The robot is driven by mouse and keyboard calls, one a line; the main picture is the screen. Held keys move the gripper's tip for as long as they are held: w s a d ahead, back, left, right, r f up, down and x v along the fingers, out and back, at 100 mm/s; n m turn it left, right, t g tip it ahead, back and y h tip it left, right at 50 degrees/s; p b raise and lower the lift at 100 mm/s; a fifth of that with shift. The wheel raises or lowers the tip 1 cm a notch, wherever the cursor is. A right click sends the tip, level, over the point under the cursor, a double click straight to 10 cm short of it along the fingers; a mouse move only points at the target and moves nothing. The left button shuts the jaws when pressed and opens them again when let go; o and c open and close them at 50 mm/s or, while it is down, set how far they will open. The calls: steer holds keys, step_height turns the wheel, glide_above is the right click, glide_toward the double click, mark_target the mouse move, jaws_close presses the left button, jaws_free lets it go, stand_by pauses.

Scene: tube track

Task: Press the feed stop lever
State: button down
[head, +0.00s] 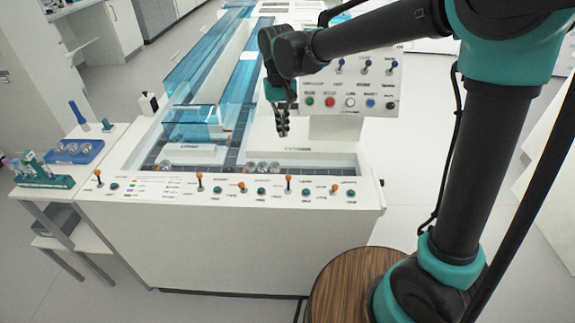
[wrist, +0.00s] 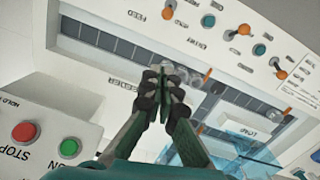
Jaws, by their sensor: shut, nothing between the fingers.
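Several orange-tipped levers stand in a row along the front panel in the head view. One with an orange tip (wrist: 168,9) is at the top edge of the wrist view, beside a label reading FEED; whether this is the feed stop lever I cannot tell. Two rightmost levers in the head view are a tall one (head: 288,179) and a shorter one (head: 334,189); their labels are too small to read. My gripper (head: 283,133) points down over the machine, behind the lever row and apart from it. In the wrist view its fingers (wrist: 166,85) are together, with nothing between them.
Teal buttons (head: 307,192) alternate with the levers. A control box (head: 357,82) with coloured buttons stands right of my gripper. Clear blue covers (head: 205,75) run over the track at left. Clear round pieces (head: 262,166) lie in the front channel. A side table holds racks (head: 75,153).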

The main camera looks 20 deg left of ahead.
steer(key=shift+f, duration=0.1)
steer(key=s+f, duration=0.1)
steer(key=f, duration=0.2)
steer(key=s+d+f, duration=0.1)
steer(key=f, duration=0.3)
steer(key=s+d+f, duration=0.1)
steer(key=f, duration=0.2)
steer(key=shift+s+f, duration=0.1)
steer(key=shift+f, duration=0.1)
steer(key=shift+s+d, duration=0.15)
steer(key=shift+s, duration=0.2)
steer(key=shift+s+t, duration=0.25)
steer(key=shift+t, duration=0.15)
